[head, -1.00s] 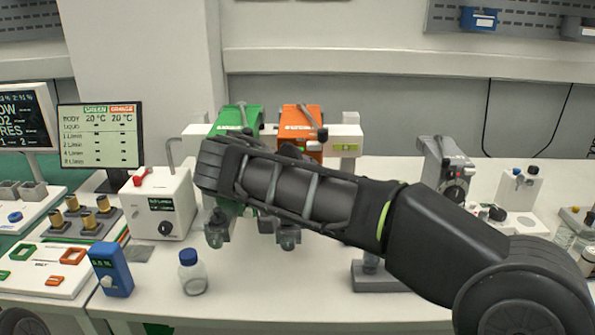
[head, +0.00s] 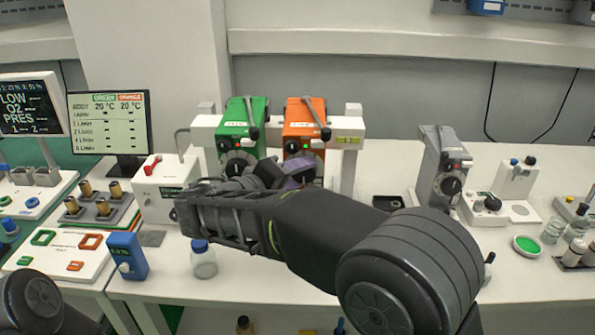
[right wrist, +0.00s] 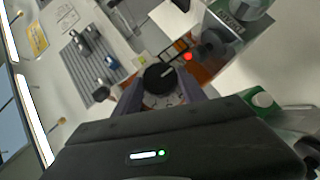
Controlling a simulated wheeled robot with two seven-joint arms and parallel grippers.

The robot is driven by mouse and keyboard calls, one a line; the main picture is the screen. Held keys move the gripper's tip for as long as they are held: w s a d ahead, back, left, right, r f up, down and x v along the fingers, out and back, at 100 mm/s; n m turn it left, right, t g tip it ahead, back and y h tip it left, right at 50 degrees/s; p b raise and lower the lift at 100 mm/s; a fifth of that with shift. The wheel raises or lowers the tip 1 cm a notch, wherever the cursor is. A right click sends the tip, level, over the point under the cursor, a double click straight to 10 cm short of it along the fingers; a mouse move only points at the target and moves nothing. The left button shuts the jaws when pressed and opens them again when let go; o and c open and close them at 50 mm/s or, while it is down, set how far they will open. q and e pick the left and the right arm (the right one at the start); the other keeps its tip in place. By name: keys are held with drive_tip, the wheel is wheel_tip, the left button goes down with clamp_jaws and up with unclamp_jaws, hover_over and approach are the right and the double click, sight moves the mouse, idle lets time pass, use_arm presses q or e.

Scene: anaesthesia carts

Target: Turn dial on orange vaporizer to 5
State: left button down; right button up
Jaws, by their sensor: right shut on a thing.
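The orange vaporizer (head: 304,118) is mounted on a white rail, right beside the green vaporizer (head: 243,118). My right gripper (head: 290,170) is at the lower front of the orange vaporizer and hides its dial in the head view. In the right wrist view the black dial (right wrist: 160,77) lies between the two purplish fingers of my right gripper (right wrist: 158,88), which are shut on it. A red light shows beside it. I cannot read the dial's setting. My left gripper is out of view; only part of my left arm shows at the bottom left.
A blue-capped bottle (head: 202,259) and a blue meter (head: 127,255) stand at the front left. A white box (head: 167,190) stands left of the vaporizers. A grey vaporizer (head: 441,168) stands to the right.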

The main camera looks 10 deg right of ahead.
drive_tip(key=o, duration=1.1)
drive_tip(key=v, duration=0.7)
drive_tip(key=shift+s+a, duration=0.25)
drive_tip(key=shift+r, duration=0.1)
